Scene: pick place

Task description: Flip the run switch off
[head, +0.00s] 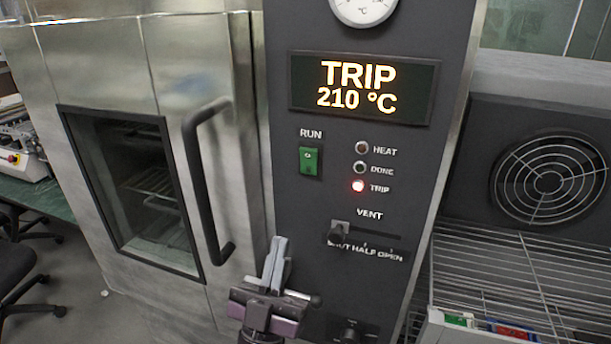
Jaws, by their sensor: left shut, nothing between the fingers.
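The run switch (308,161) is a green rocker under the label RUN on the dark control panel (290,215). The display (364,88) above it reads TRIP 210 °C. The red TRIP lamp (358,186) is lit; the HEAT and DONE lamps above it look dark. My left gripper (277,252) is shut and empty, in front of the panel's lower left part. It points up, below the run switch in the picture, and appears apart from it. My right gripper is not in view.
The vent slider (341,233) sits at the left of its slot, near SHUT. A knob (350,331) is below it. The oven door (100,60) with its black handle (204,185) is closed at left. A wire rack (500,270) and fan grille (549,180) are at right.

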